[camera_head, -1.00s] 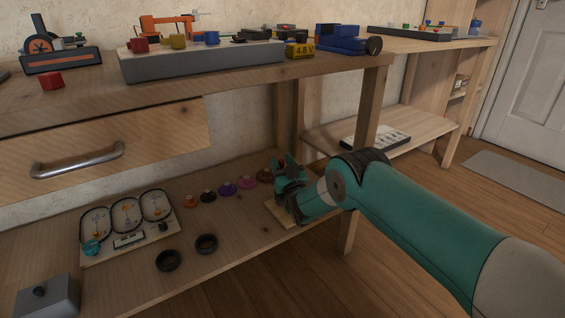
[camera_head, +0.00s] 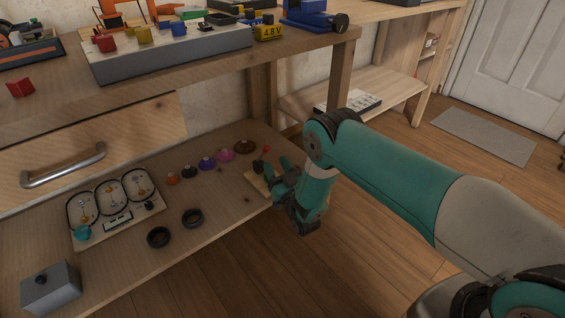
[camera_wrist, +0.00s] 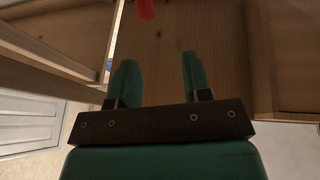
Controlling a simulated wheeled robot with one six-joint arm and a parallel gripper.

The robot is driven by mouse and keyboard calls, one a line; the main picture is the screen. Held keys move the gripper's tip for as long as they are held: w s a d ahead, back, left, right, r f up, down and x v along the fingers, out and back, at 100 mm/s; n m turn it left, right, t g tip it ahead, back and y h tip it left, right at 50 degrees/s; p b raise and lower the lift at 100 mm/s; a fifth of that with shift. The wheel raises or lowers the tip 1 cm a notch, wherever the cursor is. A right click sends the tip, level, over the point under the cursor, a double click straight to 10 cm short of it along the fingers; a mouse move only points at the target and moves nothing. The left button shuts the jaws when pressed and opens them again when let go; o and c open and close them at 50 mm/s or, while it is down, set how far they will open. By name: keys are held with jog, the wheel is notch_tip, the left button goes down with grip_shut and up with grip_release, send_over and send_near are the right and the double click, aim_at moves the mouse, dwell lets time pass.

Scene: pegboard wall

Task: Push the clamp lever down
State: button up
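The clamp stands on a small light wooden board (camera_head: 256,186) at the right end of the lower shelf. Its lever has a red tip (camera_head: 266,149), raised above the dark clamp body. A red cylindrical piece, which looks like the lever's grip, shows at the top edge of the wrist view (camera_wrist: 146,9). My gripper (camera_head: 276,170) is just right of the clamp, at the shelf's front edge, and partly hides it. In the wrist view my gripper (camera_wrist: 156,62) is open, with nothing between its two green fingers. The red grip lies beyond the fingertips; I see no contact.
Several coloured knobs (camera_head: 207,163) stand in a row left of the clamp. The upper tabletop (camera_head: 200,86) overhangs the shelf. Open floor lies in front.

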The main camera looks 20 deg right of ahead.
jog(key=shift+s+d+p, duration=0.2)
jog(key=shift+s+d, duration=0.05)
jog(key=shift+s, duration=0.45)
jog(key=shift+s+d+p, duration=0.2)
jog(key=shift+s+d, duration=0.05)
jog(key=shift+s, duration=0.4)
jog(key=shift+a+r, duration=0.1)
jog(key=w+a+r+g, duration=0.3)
jog(key=w+r+g, duration=0.25)
jog(key=r, duration=0.55)
jog(key=s+a+r+g, duration=0.3)
jog(key=s+r+g, duration=0.2)
jog(key=r, duration=0.4)
jog(key=s+d+r+n+g, duration=0.2)
jog(key=s+r+g, duration=0.2)
jog(key=s, duration=0.8)
jog(key=s+d+r+n+g+h, duration=0.1)
jog(key=s+r+g, duration=0.3)
jog(key=s, duration=0.8)
jog(key=s+d+r+n+g, duration=0.2)
jog(key=s+r+g, duration=0.15)
jog(key=s, duration=0.85)
notch_tip(320, 180, up, 37)
jog(key=p, duration=3.8)
jog(key=shift+w+m, duration=0.15)
jog(key=shift+m, duration=0.15)
jog(key=shift+a, duration=0.1)
